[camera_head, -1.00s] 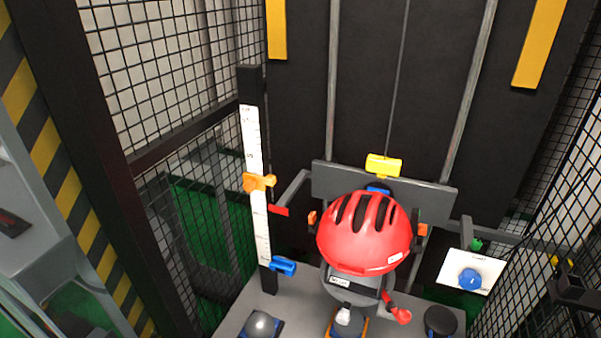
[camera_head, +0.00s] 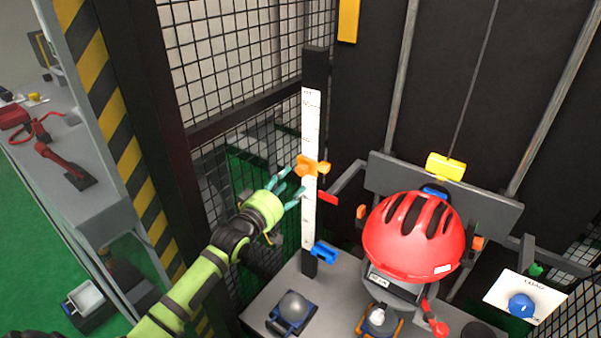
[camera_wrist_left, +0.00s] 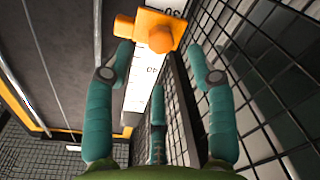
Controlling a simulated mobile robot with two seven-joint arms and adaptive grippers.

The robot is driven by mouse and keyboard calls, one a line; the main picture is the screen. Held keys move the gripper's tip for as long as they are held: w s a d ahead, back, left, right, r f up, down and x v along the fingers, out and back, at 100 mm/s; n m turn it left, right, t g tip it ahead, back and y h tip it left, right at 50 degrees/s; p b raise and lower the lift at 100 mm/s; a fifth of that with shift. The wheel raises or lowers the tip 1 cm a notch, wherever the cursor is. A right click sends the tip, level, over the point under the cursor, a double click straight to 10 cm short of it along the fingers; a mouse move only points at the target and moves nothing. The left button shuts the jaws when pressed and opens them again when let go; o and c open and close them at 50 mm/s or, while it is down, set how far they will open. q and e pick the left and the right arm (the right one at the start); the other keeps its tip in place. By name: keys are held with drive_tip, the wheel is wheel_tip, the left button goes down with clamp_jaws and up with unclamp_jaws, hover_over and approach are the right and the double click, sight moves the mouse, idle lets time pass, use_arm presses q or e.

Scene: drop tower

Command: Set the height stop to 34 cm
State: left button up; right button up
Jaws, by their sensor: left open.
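The height stop is an orange clamp (camera_head: 311,168) on a white scale (camera_head: 309,222) fixed to a dark upright post (camera_head: 315,67). A red pointer (camera_head: 328,198) sticks out right of the scale below it, and a blue clamp (camera_head: 325,252) sits near its foot. My left gripper (camera_head: 293,182) is open, just left of the orange clamp. In the left wrist view the orange clamp (camera_wrist_left: 150,30) lies ahead between the open teal fingers (camera_wrist_left: 162,80), apparently not held. A "40" shows on the scale there; the exact setting is unreadable. My right gripper is out of view.
A red helmet (camera_head: 414,235) sits right of the post beneath a yellow block (camera_head: 446,166). Mesh fencing (camera_head: 235,75) stands close behind and left of the post. A blue button (camera_head: 521,305) is at right. A grey bench (camera_head: 75,160) stands far left.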

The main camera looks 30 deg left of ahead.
sight(300, 172)
use_arm(q)
drive_tip(key=shift+w+d+f+p, duration=0.1)
drive_tip(key=shift+w+p, duration=0.1)
drive_tip(key=shift+w, duration=1.3)
drive_tip(key=shift+w+d+p, duration=0.1)
drive_tip(key=shift+w+p, duration=0.1)
drive_tip(key=shift+w, duration=1.25)
clamp_jaws()
